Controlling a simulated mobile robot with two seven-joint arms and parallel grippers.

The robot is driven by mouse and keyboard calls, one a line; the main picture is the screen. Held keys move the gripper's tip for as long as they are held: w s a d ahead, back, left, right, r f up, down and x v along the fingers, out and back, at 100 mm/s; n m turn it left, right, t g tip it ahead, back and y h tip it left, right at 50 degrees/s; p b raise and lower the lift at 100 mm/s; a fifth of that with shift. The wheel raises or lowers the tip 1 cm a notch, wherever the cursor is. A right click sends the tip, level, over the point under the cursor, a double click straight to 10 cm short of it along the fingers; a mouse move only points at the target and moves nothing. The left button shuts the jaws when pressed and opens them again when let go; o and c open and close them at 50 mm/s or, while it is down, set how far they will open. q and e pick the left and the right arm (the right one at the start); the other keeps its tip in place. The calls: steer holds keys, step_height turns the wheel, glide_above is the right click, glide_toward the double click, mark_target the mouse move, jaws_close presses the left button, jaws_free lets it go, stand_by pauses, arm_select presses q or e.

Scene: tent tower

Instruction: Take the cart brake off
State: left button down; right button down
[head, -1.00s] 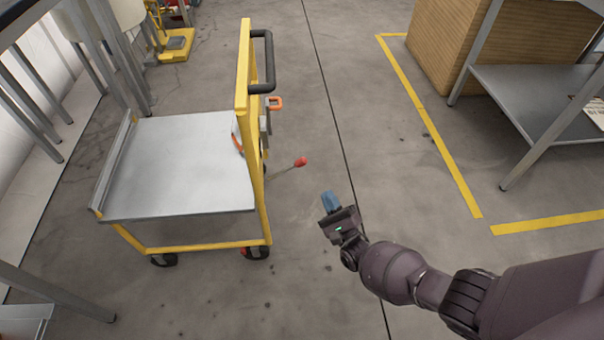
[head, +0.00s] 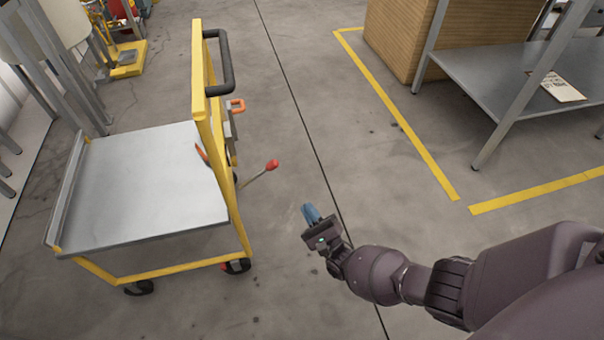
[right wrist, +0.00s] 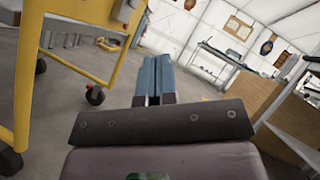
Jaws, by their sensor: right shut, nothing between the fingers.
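The cart (head: 150,185) has a grey flat deck, a yellow frame and a black push handle (head: 222,65); it stands at the left in the head view. A lever with a red knob (head: 272,165) sticks out from the cart's handle end, low and to the right. My right gripper (head: 308,212) is shut and empty, with blue fingers, to the right of and nearer than the red knob, apart from it. In the right wrist view the fingers (right wrist: 154,78) are together, and the cart's yellow frame (right wrist: 22,75) is at the left. My left gripper is not in view.
An orange-handled part (head: 237,104) sits on the cart's upright. At the right are a cardboard-coloured block (head: 405,45) and a grey metal shelf (head: 520,75) behind yellow floor lines (head: 405,125). The floor between cart and lines is clear.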

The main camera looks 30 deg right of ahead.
mark_target(257, 176)
steer(key=w+a+r, duration=0.3)
steer(key=w+r, duration=0.4)
steer(key=w, duration=0.1)
steer(key=shift+w, duration=0.3)
steer(key=shift+r, duration=0.1)
